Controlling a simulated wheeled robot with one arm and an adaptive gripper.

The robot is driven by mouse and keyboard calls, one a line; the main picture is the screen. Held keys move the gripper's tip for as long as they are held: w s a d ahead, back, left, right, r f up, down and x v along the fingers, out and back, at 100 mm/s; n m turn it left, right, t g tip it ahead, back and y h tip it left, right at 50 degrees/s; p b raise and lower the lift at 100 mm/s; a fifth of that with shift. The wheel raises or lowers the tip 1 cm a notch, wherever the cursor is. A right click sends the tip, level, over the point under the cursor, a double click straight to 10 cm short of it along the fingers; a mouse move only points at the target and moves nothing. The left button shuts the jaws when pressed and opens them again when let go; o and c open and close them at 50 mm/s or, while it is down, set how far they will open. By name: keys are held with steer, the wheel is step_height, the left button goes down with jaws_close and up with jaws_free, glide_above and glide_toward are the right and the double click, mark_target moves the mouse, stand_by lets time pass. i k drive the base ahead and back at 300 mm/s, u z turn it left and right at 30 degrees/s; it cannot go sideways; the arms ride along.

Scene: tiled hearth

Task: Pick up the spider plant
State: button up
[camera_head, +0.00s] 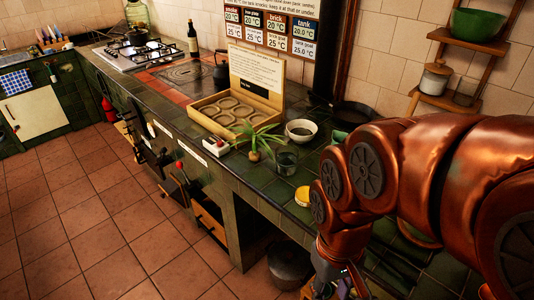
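The spider plant (257,141) stands on the green tiled counter, with long thin green leaves spreading over a small tan base. It is just in front of the wooden tray, between a small white box and a dark glass. My copper-coloured arm fills the right side of the view. My gripper is at the lower end of the arm, near the bottom edge, low and to the right of the plant and apart from it. Its fingers are cut off by the frame, so I cannot see whether they are open or shut.
Close around the plant are the wooden tray (204,114) with round slots, a white box with a red knob (216,146), a bowl (301,131), a dark glass (287,161) and a yellow lid (302,197). A dark pot (289,266) stands below the counter. The tiled floor at left is clear.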

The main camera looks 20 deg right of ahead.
mark_target(255, 155)
steer(key=z, duration=0.05)
steer(key=k, duration=0.5)
steer(key=u, duration=1.15)
steer(key=i, duration=1.55)
steer(key=z, duration=0.65)
